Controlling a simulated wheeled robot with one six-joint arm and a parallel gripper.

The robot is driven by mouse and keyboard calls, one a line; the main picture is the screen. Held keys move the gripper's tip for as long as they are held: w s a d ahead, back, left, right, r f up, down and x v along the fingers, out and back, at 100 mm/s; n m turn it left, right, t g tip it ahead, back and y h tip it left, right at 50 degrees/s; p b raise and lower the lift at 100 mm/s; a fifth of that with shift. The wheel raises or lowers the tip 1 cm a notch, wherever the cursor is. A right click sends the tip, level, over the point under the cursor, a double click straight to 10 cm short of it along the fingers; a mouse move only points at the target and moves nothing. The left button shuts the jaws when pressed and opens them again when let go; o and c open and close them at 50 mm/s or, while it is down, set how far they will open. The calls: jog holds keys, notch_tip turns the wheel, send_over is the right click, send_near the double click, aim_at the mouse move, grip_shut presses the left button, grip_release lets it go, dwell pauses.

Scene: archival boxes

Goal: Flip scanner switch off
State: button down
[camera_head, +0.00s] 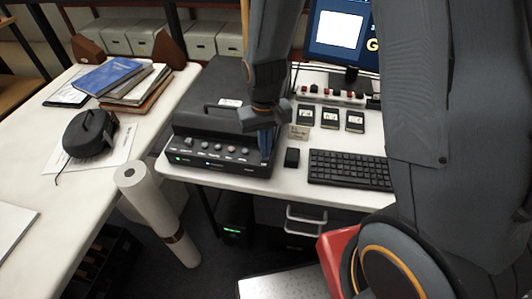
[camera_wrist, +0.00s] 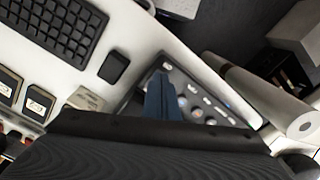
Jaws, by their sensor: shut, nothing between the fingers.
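The scanner (camera_head: 215,112) is a dark flatbed machine on the white desk, with a sloped control panel (camera_head: 205,146) along its front. The panel carries a row of small knobs or buttons and lit green and blue indicators. My gripper (camera_head: 266,150) points down at the right end of this panel, its blue fingers shut with nothing between them. The wrist view shows the fingertips (camera_wrist: 160,80) over the panel's end, beside the knobs (camera_wrist: 196,112). The scanner switch cannot be made out; the fingers may cover it. I cannot tell whether the fingertips touch the panel.
A black mouse (camera_head: 292,157) and keyboard (camera_head: 350,169) lie right of the scanner. Several small cartridges (camera_head: 330,117) and a strip with red switches (camera_head: 330,95) lie behind. A rolled paper tube (camera_head: 150,205) stands in front of the desk.

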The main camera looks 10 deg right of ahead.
jog(key=shift+f, duration=0.3)
jog(key=shift+r, duration=0.1)
notch_tip(320, 180, up, 7)
jog(key=p, duration=0.6)
dwell(0.4)
dwell(0.4)
jog(key=s+d+r+m+t+b, duration=0.1)
jog(key=s+d+r+b, duration=0.2)
jog(key=s+d+r, duration=0.4)
jog(key=shift+s+d+r+m, duration=0.3)
jog(key=shift+s+d, duration=0.25)
jog(key=shift+d, duration=0.6)
jog(key=shift+w, duration=0.1)
